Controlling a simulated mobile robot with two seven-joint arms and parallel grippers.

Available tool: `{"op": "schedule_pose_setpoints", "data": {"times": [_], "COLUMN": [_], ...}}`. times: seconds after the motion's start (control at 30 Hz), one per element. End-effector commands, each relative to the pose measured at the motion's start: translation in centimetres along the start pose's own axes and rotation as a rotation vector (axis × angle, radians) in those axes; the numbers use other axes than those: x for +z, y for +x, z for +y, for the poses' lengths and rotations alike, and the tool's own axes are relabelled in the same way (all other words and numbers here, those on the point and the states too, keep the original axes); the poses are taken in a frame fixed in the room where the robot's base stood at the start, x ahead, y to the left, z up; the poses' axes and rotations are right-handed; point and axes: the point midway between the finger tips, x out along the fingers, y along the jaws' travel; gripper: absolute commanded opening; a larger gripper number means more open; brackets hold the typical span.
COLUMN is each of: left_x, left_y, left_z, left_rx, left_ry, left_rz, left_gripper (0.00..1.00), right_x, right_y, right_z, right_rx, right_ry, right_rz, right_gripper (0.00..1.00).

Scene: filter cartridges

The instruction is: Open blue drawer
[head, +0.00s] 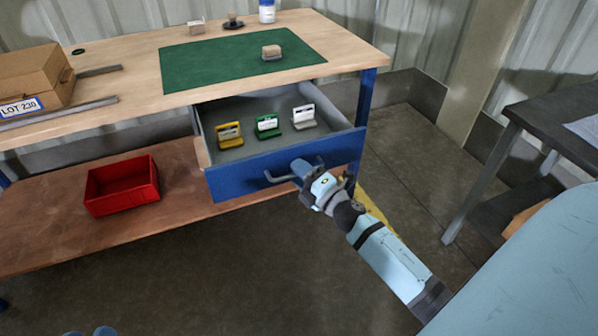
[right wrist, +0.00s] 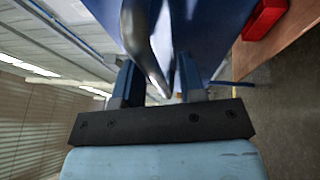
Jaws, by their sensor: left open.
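The blue drawer (head: 240,180) under the workbench is pulled well out, showing its grey inside. Its grey bar handle (head: 279,179) is on the front. My right gripper (head: 301,170) is at the right part of this handle, shut on it. In the right wrist view the handle (right wrist: 158,65) passes between the two fingers of my right gripper (right wrist: 160,80); exact contact is hard to see. My left gripper (head: 90,332) shows only as two separated blue fingertips at the bottom left edge, open and away from the drawer.
Yellow (head: 229,135), green (head: 267,126) and white (head: 303,117) holders stand in the drawer. A red bin (head: 122,186) sits on the lower shelf. A green mat (head: 220,68) and a cardboard box (head: 30,80) are on the bench. A dark table (head: 560,115) is at right. Floor in front is clear.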

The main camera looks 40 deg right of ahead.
Motion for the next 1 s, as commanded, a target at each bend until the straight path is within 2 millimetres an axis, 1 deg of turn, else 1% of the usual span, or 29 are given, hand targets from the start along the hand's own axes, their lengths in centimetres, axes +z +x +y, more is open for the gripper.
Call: {"op": "schedule_pose_setpoints", "data": {"times": [0.17, 0.27, 0.37, 0.7, 0.8, 0.9, 1.0], "left_x": [-0.3, -0.4, -0.4, 0.7, 0.8, 1.0, 1.4], "left_y": [0.0, 0.0, 0.0, 0.0, -0.1, -0.2, -0.4], "left_z": [0.1, 0.1, 0.1, -0.5, -0.7, -0.8, -0.8], "left_rx": [0.001, 0.001, 0.001, -0.016, -0.024, -0.031, -0.036], "left_ry": [0.000, 0.000, 0.002, 0.012, 0.014, 0.014, 0.010], "left_rz": [0.005, 0.005, 0.002, -0.048, -0.056, -0.068, -0.081], "left_gripper": [0.43, 0.43, 0.43, 0.43, 0.43, 0.43, 0.43], "right_x": [0.0, 0.0, 0.0, 0.0, 0.0, 0.0, 0.0], "right_y": [-0.1, -0.8, -2.3, -10.0, -11.7, -12.9, -13.6], "right_z": [0.0, -0.1, -0.1, 0.0, 0.0, 0.0, 0.0], "right_rx": [0.000, -0.001, -0.003, -0.004, -0.003, -0.002, 0.000], "right_ry": [0.000, 0.002, 0.001, 0.003, 0.002, 0.001, 0.000], "right_rz": [0.000, 0.000, -0.002, -0.002, -0.002, -0.001, -0.001], "right_gripper": [0.37, 0.37, 0.37, 0.37, 0.37, 0.37, 0.37]}}
